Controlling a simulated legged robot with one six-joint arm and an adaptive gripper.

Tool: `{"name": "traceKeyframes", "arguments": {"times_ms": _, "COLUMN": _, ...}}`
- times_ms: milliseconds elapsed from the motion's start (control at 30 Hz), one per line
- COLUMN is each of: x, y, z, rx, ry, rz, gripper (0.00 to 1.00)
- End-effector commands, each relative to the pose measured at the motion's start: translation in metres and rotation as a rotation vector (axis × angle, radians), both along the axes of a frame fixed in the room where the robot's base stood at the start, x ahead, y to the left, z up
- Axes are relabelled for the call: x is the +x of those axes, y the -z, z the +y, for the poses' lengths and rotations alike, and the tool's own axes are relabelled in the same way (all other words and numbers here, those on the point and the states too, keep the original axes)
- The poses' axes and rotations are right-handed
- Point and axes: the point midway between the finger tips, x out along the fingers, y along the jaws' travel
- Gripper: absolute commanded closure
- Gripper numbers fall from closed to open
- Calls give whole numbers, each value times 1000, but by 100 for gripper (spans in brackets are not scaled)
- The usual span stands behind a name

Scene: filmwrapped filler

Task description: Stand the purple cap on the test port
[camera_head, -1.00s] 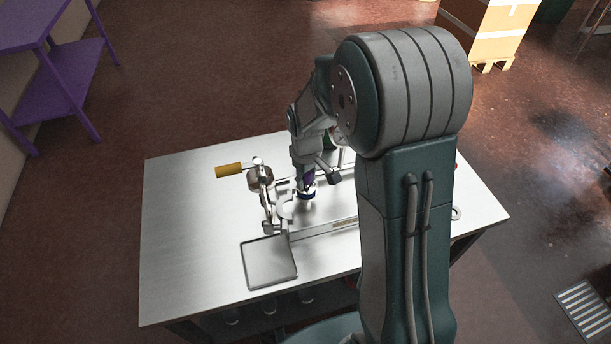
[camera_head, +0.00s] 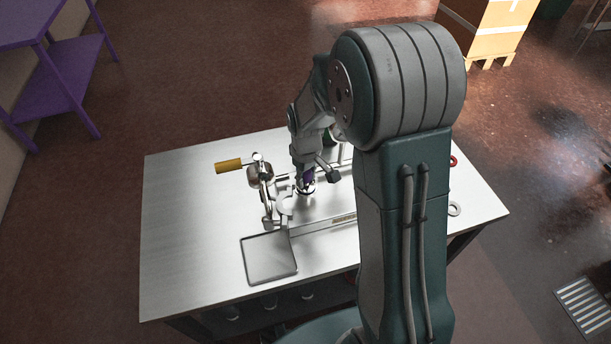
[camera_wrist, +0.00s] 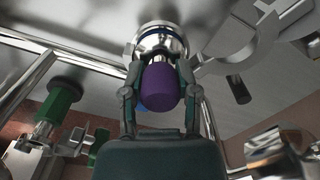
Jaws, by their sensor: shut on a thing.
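The purple cap (camera_wrist: 162,86) sits between the two fingers of my gripper (camera_wrist: 160,72) in the wrist view, and the fingers are shut on it. Just beyond it is a round chrome fitting with a blue band (camera_wrist: 158,42), which looks like the test port. The cap overlaps the fitting in this view, so I cannot tell whether they touch. In the head view the purple cap (camera_head: 308,175) shows small under my wrist, directly above the chrome fitting (camera_head: 306,190). My gripper's fingers are mostly hidden there.
A chrome mechanism with a yellow handle (camera_head: 229,166) stands close to the left of my gripper. A square grey tray (camera_head: 270,258) lies at the bench's front. Metal rails and my arm crowd the right. The bench's left side (camera_head: 185,220) is clear.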

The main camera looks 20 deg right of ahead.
Motion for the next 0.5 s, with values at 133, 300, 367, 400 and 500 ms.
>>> {"name": "traceKeyframes", "arguments": {"times_ms": 133, "x": 0, "y": 1, "z": 0, "rx": 0, "ry": 0, "rz": 0, "gripper": 100}}
{"name": "traceKeyframes", "arguments": {"times_ms": 300, "x": 0, "y": 2, "z": 0, "rx": 0, "ry": 0, "rz": 0, "gripper": 100}}
{"name": "traceKeyframes", "arguments": {"times_ms": 367, "x": 0, "y": 2, "z": 0, "rx": 0, "ry": 0, "rz": 0, "gripper": 100}}
{"name": "traceKeyframes", "arguments": {"times_ms": 400, "x": 0, "y": 3, "z": 0, "rx": 0, "ry": 0, "rz": 0, "gripper": 100}}
{"name": "traceKeyframes", "arguments": {"times_ms": 500, "x": 0, "y": 3, "z": 0, "rx": 0, "ry": 0, "rz": 0, "gripper": 100}}
